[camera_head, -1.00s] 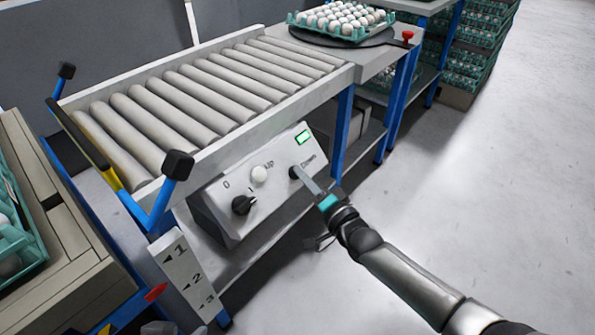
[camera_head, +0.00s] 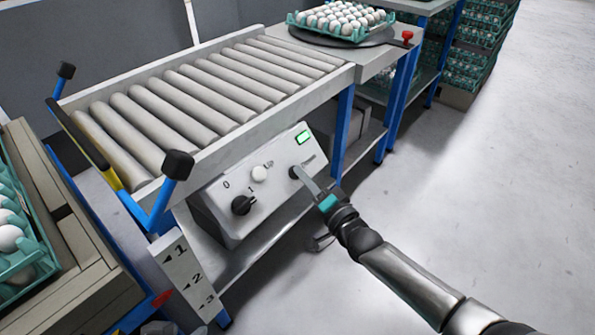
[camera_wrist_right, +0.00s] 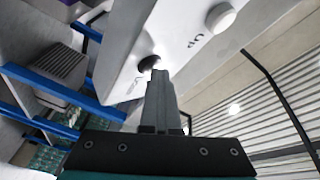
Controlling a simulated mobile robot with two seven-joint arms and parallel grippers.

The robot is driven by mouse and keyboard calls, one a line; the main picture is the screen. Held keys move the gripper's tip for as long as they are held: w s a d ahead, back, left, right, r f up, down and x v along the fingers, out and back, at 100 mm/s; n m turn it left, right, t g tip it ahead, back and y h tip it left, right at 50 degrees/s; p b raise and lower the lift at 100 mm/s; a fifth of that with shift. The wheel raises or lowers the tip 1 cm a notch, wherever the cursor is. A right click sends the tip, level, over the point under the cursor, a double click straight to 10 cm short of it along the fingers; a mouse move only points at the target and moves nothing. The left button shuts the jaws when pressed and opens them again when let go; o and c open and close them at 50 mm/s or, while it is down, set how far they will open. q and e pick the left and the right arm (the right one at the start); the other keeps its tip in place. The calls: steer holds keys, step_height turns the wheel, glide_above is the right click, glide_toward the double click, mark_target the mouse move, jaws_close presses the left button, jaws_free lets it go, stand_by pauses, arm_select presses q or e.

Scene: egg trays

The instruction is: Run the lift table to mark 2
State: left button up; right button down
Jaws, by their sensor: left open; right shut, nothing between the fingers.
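The lift table (camera_head: 88,292) stands at the left, carrying a green egg tray (camera_head: 34,246). Its red pointer (camera_head: 162,298) is beside the scale plate (camera_head: 172,262), close to mark 2 and seemingly a little above it. The control box (camera_head: 228,211) has a dark knob (camera_head: 242,205), a white Up button (camera_head: 259,173) and a Down button, with a lit green display (camera_head: 303,137). My right gripper (camera_head: 304,176) is shut and empty, its tip at the Down button (camera_wrist_right: 149,63), which it partly hides. Only a bit of my left gripper (camera_head: 160,328) shows at the bottom edge.
A roller conveyor (camera_head: 200,95) runs above the control box. Behind it a full egg tray (camera_head: 347,33) sits on a dark round plate, with a red knob (camera_head: 407,36) beside it. Stacked egg trays (camera_head: 482,45) stand at the back. The floor at right is clear.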

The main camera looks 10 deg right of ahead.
stand_by(0.8)
steer(key=shift+s+d+r+p, duration=0.45)
steer(key=shift+s+r+p, duration=0.2)
steer(key=shift+p, duration=0.3)
steer(key=s+d+r+p, duration=0.1)
steer(key=p, duration=0.1)
steer(key=s+d+r+p, duration=0.1)
steer(key=r+p, duration=0.1)
steer(key=shift+s+d+r, duration=0.15)
steer(key=shift+s, duration=0.25)
stand_by(0.4)
